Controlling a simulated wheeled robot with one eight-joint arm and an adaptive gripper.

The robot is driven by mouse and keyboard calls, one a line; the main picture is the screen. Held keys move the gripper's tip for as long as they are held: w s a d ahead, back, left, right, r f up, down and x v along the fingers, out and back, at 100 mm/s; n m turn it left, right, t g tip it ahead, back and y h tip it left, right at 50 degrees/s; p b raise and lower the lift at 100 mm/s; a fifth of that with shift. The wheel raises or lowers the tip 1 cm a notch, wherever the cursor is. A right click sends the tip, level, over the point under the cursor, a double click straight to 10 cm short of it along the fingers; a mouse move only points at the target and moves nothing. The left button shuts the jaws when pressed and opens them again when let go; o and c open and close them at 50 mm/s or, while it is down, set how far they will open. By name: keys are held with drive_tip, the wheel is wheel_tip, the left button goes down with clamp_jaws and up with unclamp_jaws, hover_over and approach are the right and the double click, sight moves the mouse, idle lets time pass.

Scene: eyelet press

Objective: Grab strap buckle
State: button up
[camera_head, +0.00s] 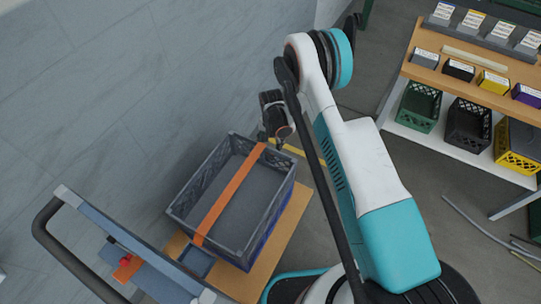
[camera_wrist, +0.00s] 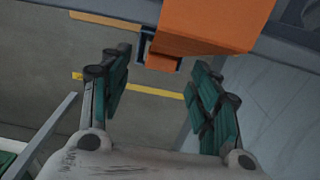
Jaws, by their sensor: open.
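An orange strap (camera_head: 228,196) runs across the open top of a grey crate (camera_head: 180,212). In the wrist view the strap (camera_wrist: 205,25) bends over the crate's rim, and a small dark buckle (camera_wrist: 146,44) with an orange end shows below it. My gripper (camera_wrist: 161,60) is open, with one green-padded finger on each side of the buckle area. Nothing is visibly held, and I cannot tell whether the fingers touch the buckle. In the head view my gripper (camera_head: 279,140) is at the crate's far right edge, and the buckle cannot be made out there.
The crate stands on a wooden board (camera_head: 289,222) of a cart with a dark handle (camera_head: 50,238). A shelf rack (camera_head: 395,112) with small baskets stands at the right. Yellow floor tape (camera_wrist: 125,86) runs below my gripper.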

wheel_tip(320, 180, down, 5)
drive_tip(key=b, duration=0.2)
drive_tip(key=shift+b, duration=0.3)
drive_tip(key=c, duration=1.2)
